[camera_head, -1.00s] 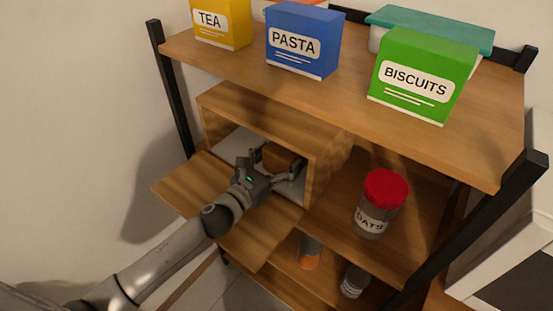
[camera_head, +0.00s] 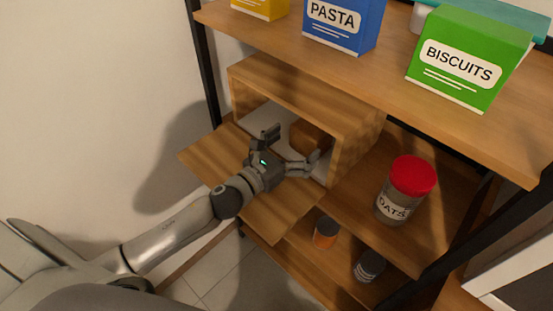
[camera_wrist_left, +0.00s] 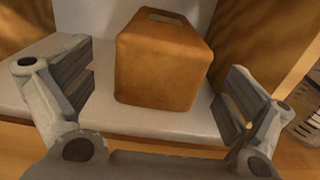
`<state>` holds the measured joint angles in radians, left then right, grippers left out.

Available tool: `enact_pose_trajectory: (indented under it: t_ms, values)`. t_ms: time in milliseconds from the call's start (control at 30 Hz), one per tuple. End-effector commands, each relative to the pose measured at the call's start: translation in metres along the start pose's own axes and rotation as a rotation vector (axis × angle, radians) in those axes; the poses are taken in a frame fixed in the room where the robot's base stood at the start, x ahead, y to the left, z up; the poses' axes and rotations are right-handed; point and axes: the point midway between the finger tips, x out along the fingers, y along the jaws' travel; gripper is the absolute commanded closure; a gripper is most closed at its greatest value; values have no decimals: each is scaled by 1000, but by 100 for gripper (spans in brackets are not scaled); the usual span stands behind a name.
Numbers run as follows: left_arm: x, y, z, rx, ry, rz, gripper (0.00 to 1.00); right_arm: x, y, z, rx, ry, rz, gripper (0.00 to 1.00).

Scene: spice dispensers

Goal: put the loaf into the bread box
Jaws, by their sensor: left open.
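The brown loaf (camera_head: 308,138) sits inside the wooden bread box (camera_head: 352,128), on its pale floor. In the left wrist view the loaf (camera_wrist_left: 163,62) stands between my spread fingers, a little beyond them, with gaps on both sides. My left gripper (camera_head: 291,149) is open at the mouth of the bread box, with its wrist over the lowered door (camera_head: 205,158). It also shows in the left wrist view (camera_wrist_left: 160,100), empty. Part of the loaf is hidden behind a finger in the head view. My right gripper is not in view.
The bread box stands on a middle shelf under an upper board with a blue pasta box (camera_head: 345,25) and a green biscuits box (camera_head: 468,58). A red-lidded oats jar (camera_head: 405,190) stands to the right. Two small jars (camera_head: 326,232) are on the shelf below.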

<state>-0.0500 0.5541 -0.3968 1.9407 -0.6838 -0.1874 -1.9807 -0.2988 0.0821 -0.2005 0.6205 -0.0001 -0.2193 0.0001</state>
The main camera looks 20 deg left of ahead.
Motion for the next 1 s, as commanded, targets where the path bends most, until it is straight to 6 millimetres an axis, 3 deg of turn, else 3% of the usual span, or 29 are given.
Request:
enact_pose_trajectory:
  t_ms: [200,500,1000]
  values:
    - [-39,0,-3,-2,3,-1,0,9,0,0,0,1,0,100]
    - [-75,0,-2,-1,1,1,0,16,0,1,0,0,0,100]
    - [-83,0,0,0,-1,0,0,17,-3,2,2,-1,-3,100]
